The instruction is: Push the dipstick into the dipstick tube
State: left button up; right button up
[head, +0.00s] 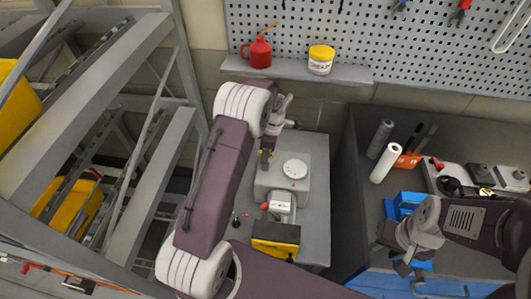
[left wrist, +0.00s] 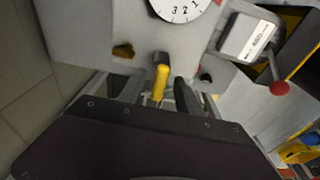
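A grey engine-like block (head: 268,182) with a white numbered dial stands on the grey bench. My left gripper (head: 265,158) reaches down at the block's back left corner. In the left wrist view, the yellow dipstick handle (left wrist: 161,80) stands between the two fingers of my left gripper (left wrist: 159,93). Gaps show beside the handle, so the fingers look open around it. The dipstick's lower part and the tube mouth are hidden or unclear. A dark yellow-rimmed spot (left wrist: 122,51) shows on the block. My right gripper (head: 400,260) is apart, at the right, with its fingers spread and empty.
A black and yellow box (head: 276,240) and a red-knobbed part (head: 265,206) sit in front of the block. A dark-walled workbench (head: 345,200) with blue bins stands to the right. A metal rack (head: 165,170) stands to the left. A shelf (head: 345,75) is behind.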

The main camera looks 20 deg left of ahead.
pick_arm(q)
jog(key=r, duration=0.3)
jog(key=d+r, duration=0.1)
jog(key=r, duration=0.5)
jog(key=shift+w+d, duration=0.15)
jog(key=shift+d, duration=0.05)
pick_arm(e)
jog(key=shift+f, duration=0.2)
